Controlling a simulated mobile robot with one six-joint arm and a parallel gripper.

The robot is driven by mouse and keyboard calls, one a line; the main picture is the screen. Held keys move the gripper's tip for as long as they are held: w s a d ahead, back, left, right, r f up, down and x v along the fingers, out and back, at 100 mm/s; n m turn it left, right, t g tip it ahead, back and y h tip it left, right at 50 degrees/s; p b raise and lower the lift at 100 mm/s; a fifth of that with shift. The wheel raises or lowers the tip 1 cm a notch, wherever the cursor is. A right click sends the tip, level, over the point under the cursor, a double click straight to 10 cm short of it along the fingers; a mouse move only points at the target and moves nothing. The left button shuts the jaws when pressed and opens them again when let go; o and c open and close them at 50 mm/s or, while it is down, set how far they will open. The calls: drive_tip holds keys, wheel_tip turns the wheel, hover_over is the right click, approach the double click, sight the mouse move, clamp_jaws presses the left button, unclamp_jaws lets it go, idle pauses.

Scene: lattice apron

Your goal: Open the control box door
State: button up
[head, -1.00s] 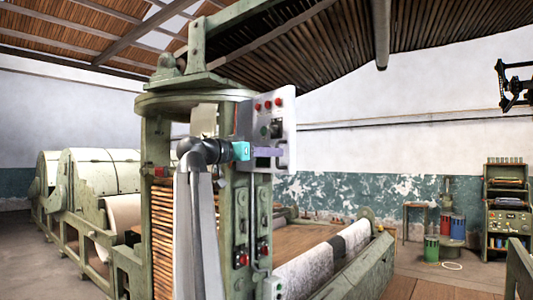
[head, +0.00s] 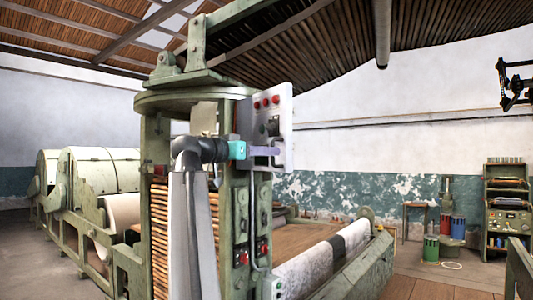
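The control box door (head: 280,108) is a light grey panel with red buttons and dark switches. It is on the upper part of the green machine post and shows at an angle, swung out from the box. My gripper (head: 272,151) is at the lower part of the panel, its purple fingers pointing right against or just in front of it. The teal wrist part is behind the fingers. I cannot tell whether the fingers are open or shut, or whether they touch the door. The inside of the box is hidden.
The green machine frame (head: 158,102) stands close around my arm. Lower switch boxes (head: 241,256) with red buttons are on the post below. A patterned roll (head: 310,268) lies at the lower right. Open floor (head: 440,280) is at the right, before a green cabinet (head: 508,215).

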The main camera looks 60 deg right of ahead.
drive_tip(key=b+v, duration=0.2)
drive_tip(key=v, duration=1.1)
drive_tip(key=shift+b, duration=0.35)
drive_tip(key=shift+s+r, duration=0.1)
